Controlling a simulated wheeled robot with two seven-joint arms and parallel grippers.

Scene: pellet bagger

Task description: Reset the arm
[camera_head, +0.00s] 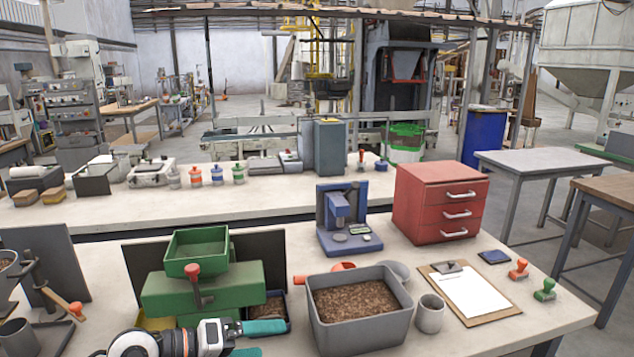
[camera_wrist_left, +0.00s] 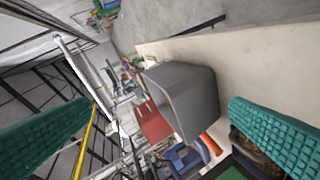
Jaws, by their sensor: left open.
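My left gripper (camera_head: 273,339) comes in low at the front of the near bench, with its teal fingers pointing right. The fingers are apart with nothing between them, and the left wrist view also shows them spread wide (camera_wrist_left: 160,101). The gripper is beside the green pellet machine (camera_head: 205,290) and left of the grey bin of brown pellets (camera_head: 360,330). The grey bin (camera_wrist_left: 192,100) also shows beyond the fingers in the left wrist view. My right gripper is in neither view.
A blue press (camera_head: 345,225) and red drawers (camera_head: 440,205) stand behind the bin. A grey cup (camera_head: 429,315), a clipboard (camera_head: 470,293) and stamps are to the right. A wooden-handled tool (camera_head: 60,302) stands at left. The bench's front right (camera_head: 540,322) is clear.

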